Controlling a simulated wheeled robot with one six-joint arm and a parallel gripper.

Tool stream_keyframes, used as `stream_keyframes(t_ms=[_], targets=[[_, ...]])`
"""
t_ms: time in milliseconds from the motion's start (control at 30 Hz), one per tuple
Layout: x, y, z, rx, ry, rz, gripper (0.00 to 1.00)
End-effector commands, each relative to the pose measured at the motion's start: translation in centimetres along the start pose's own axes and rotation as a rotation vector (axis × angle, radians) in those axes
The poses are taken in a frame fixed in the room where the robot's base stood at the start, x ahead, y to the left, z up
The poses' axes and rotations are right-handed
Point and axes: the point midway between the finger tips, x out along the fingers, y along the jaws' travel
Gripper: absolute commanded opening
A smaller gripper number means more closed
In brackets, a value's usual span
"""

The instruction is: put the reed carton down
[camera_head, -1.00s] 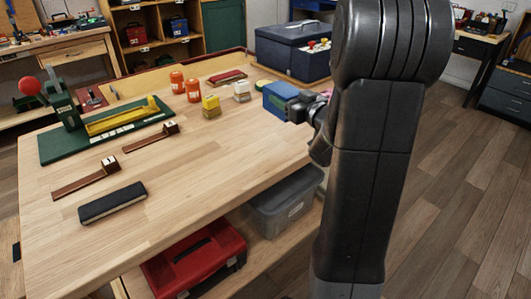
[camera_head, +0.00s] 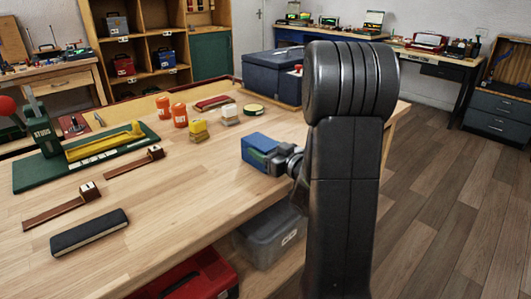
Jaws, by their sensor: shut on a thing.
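The reed carton appears to be the blue box (camera_head: 258,146) at the right part of the bench top (camera_head: 185,190). My gripper (camera_head: 268,158) is shut on it from the right side. The gripper hides part of the carton's front and right side. The carton is close to the bench surface, but I cannot tell whether it touches. My dark arm covers the area right of it.
A round tin (camera_head: 253,110), a white block (camera_head: 229,112) and a yellow block (camera_head: 198,130) stand behind the carton. A dark blue case (camera_head: 273,77) is at the back. A black block (camera_head: 90,232) lies front left. Bench surface left of the carton is clear.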

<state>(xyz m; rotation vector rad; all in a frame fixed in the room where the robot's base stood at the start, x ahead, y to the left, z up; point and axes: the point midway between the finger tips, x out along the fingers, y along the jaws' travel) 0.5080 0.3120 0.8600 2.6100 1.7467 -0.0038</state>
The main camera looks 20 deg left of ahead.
Motion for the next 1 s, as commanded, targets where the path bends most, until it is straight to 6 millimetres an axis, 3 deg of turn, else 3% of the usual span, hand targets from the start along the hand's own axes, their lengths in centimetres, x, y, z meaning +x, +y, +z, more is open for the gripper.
stream_keyframes(t_ms=[333,367,433,467,800,1000], targets=[[0.0,0.0,0.5,-0.001,0.003,0.000,0.29],[0.0,0.0,0.4,0.000,0.001,0.000,0.68],[0.0,0.0,0.4,0.000,0.001,0.000,0.81],[0.0,0.0,0.4,0.000,0.001,0.000,0.83],[0.0,0.0,0.0,0.000,0.001,0.000,0.83],[-3.0,0.1,0.1,0.001,0.001,0.004,0.83]])
